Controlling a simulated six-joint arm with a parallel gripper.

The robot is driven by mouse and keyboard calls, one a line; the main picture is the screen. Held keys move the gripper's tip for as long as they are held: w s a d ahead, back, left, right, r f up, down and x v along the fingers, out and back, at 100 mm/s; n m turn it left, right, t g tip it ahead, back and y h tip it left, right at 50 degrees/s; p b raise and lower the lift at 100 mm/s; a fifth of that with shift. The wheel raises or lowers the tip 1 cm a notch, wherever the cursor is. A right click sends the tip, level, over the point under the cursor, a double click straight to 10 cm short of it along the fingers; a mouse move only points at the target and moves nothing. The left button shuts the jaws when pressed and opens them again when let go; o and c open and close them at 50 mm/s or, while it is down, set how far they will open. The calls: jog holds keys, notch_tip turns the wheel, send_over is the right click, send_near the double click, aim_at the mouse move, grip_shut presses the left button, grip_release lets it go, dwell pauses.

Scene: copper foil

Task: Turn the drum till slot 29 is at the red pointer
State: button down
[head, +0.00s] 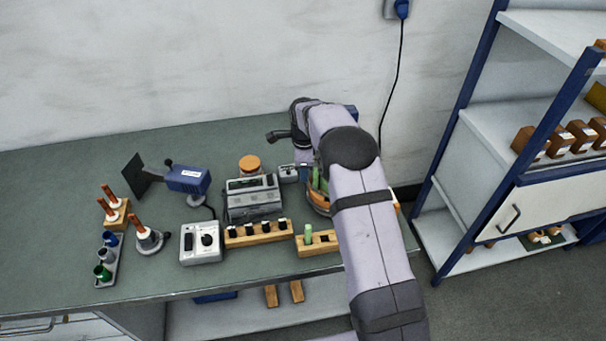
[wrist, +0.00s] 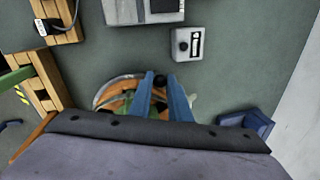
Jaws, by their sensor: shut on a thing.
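The drum (wrist: 117,97) is round, with orange-copper parts and a pale rim; it lies under my gripper in the wrist view. In the head view the drum (head: 318,204) is mostly hidden behind my arm, with green pieces in it. My gripper (wrist: 160,82) has two blue fingers reaching over the drum, shut on a small black knob (wrist: 160,80) between their tips. How the knob joins the drum is hidden. I cannot make out the red pointer or any slot numbers.
A small grey box (wrist: 187,44) with a dial stands close to the drum. A blue-framed shelf (head: 470,120) stands right of the bench.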

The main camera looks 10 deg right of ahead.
jog(key=shift+w+d+m+h, duration=0.25)
jog(key=shift+w+d+m, duration=0.6)
jog(key=shift+m, duration=0.5)
jog(key=shift+w+d+m+h, duration=0.25)
jog(key=shift+w+d+m, duration=0.55)
jog(key=shift+m, duration=0.55)
jog(key=shift+a, duration=0.1)
jog(key=c, duration=1.9)
grip_release()
jog(key=shift+c, duration=0.2)
jog(key=shift+r, duration=0.1)
jog(key=d+b+v, duration=0.1)
jog(key=b+v, duration=0.2)
jog(key=v, duration=0.4)
jog(key=shift+w+a+r, duration=0.15)
jog(key=shift+a+r, duration=0.05)
jog(key=shift+a, duration=0.35)
